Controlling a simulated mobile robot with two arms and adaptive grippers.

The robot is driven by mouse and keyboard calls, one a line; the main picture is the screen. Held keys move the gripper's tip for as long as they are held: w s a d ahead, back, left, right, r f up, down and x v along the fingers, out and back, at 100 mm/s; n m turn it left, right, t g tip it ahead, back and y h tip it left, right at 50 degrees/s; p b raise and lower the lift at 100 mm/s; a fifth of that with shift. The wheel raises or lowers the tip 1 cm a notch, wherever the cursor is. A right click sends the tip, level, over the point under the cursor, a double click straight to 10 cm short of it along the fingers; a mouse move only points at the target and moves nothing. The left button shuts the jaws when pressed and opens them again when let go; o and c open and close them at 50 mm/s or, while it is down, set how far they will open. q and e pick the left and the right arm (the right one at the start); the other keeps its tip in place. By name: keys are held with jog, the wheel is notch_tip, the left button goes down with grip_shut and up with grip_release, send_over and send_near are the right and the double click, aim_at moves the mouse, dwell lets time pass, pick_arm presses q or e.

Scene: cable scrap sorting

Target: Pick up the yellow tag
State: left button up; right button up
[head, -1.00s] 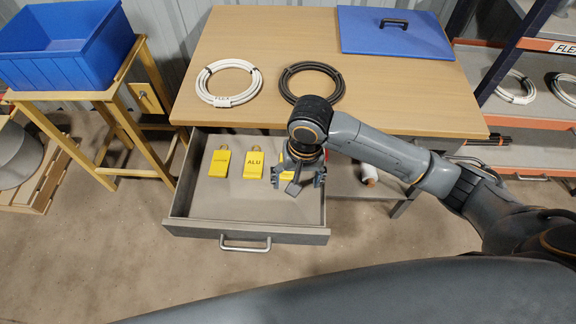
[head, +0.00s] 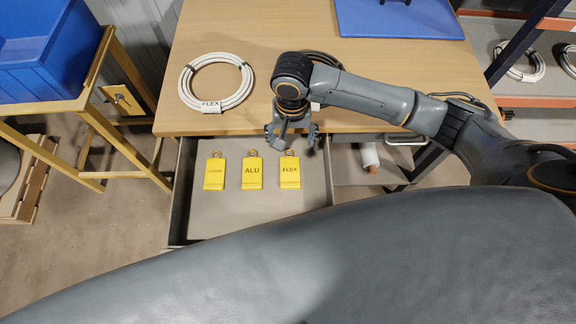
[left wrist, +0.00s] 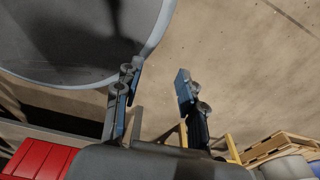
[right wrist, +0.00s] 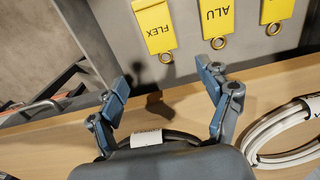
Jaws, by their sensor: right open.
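Three yellow tags with rings at their tops lie in the open grey drawer (head: 240,215). They are the FLEX tag (head: 290,176), the ALU tag (head: 252,174) and a left tag (head: 215,174) whose small label I cannot read. My right gripper (head: 291,138) is open and empty, above the table's front edge just beyond the FLEX tag's ring. In the right wrist view the FLEX tag (right wrist: 154,28) is beyond the spread fingers (right wrist: 163,75), apart from them. My left gripper (left wrist: 156,76) is open and empty in the left wrist view, over the floor.
A white cable coil (head: 187,92) lies on the wooden table (head: 240,40); a black coil (head: 328,58) is mostly hidden behind my right arm. A blue lid (head: 400,20) lies at the back. A blue bin (head: 45,55) stands left. The drawer's front is clear of tags.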

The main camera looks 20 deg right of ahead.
send_over(290, 168)
jog(key=w, duration=0.1)
jog(key=f, duration=0.4)
jog(key=shift+d+f, duration=0.3)
jog(key=shift+d, duration=0.05)
jog(key=shift+w+f, duration=0.15)
jog(key=shift+f, duration=0.4)
jog(key=f, duration=0.1)
jog(key=s+f, duration=0.1)
jog(key=f, duration=0.2)
jog(key=shift+s+a+f, duration=0.1)
jog(key=shift+s+a, duration=0.05)
jog(key=shift+a, duration=0.2)
jog(key=shift+f, duration=0.45)
pick_arm(q)
jog(key=shift+s, duration=0.65)
jog(key=shift+s, duration=0.1)
jog(key=shift+r+p, duration=0.35)
jog(key=shift+p, duration=0.05)
pick_arm(e)
jog(key=shift+f, duration=0.2)
